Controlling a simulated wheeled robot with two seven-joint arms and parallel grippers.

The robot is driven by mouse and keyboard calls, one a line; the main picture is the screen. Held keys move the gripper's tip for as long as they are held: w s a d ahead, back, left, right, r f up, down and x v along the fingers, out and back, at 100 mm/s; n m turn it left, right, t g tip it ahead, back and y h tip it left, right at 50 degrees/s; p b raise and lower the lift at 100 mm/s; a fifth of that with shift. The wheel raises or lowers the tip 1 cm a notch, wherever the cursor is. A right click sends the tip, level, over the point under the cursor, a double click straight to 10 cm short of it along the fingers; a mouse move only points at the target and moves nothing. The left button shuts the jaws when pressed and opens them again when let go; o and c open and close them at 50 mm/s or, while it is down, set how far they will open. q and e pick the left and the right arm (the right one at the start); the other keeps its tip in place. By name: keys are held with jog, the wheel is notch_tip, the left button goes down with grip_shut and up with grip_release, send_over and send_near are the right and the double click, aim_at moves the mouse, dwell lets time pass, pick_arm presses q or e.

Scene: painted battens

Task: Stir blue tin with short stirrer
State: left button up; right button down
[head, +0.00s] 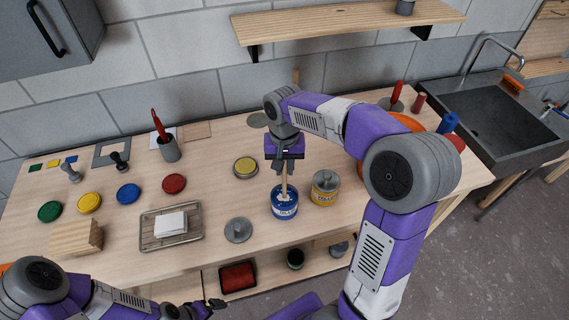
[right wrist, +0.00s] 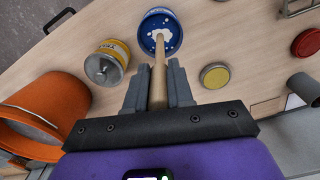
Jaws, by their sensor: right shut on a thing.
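The blue tin (head: 284,208) stands open on the bench, with white patches on the blue paint inside; it also shows in the right wrist view (right wrist: 158,30). My right gripper (head: 286,170) is above it, shut on the wooden stirrer (head: 284,189). In the right wrist view the stirrer (right wrist: 159,72) runs from between the fingers (right wrist: 157,92) to the tin, its lower end within the tin's mouth. How deep it reaches is unclear. My left gripper (head: 207,303) is low at the bottom edge of the head view; its jaws are too small to read.
A yellow tin (head: 325,190) with a grey top stands close right of the blue tin. A grey lid (head: 238,230) lies to its left, near a wire tray (head: 150,235). An orange bucket (right wrist: 35,115) is beyond the yellow tin. Colored lids (head: 128,194) lie further left.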

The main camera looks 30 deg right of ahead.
jog(key=shift+f+b, duration=1.3)
jog(key=shift+f, duration=0.85)
